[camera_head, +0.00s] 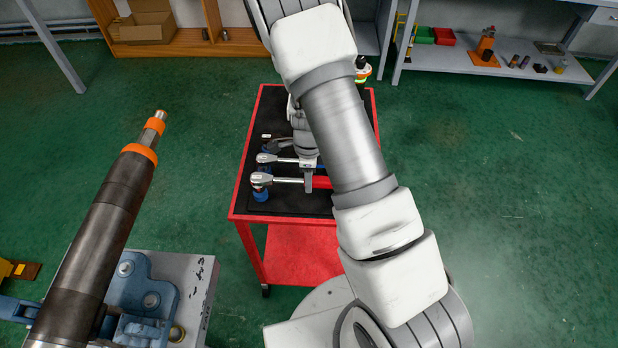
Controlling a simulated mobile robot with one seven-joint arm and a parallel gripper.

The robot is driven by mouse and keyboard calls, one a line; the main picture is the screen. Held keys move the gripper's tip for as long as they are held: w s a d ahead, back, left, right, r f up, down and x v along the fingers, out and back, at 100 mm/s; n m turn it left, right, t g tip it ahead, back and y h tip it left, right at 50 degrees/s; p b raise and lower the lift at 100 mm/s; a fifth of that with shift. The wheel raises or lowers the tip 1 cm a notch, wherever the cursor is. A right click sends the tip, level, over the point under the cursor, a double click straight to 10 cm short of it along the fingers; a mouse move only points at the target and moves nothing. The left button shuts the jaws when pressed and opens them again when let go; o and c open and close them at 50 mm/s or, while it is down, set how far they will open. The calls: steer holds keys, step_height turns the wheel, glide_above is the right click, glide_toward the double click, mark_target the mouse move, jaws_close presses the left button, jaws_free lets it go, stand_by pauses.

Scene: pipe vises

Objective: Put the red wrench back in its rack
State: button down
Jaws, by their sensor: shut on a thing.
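The red wrench (290,180) has a silver ratchet head at the left and a red handle at the right, partly hidden behind my arm. It lies level over the black top of a red cart. My gripper (308,184) reaches down from above and is shut on the wrench near where shaft and handle meet. A blue holder (260,194), seemingly part of the rack, stands under the wrench head. I cannot tell whether the head rests in it or hovers just above. The rack's right side is hidden by my arm.
A second wrench (268,158) with a blue handle lies just behind, close to my gripper. The red cart (240,190) stands on the green floor. A vise (150,293) holding a dark pipe (108,225) is at front left. Shelves stand at the back.

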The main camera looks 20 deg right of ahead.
steer(key=shift+f+b, duration=0.75)
steer(key=shift+f, duration=0.3)
stand_by(1.0)
steer(key=shift+c, duration=2.3)
jaws_free()
step_height(320, 180, up, 17)
steer(key=p, duration=0.1)
steer(key=shift+r, duration=0.2)
steer(key=shift+a, duration=0.1)
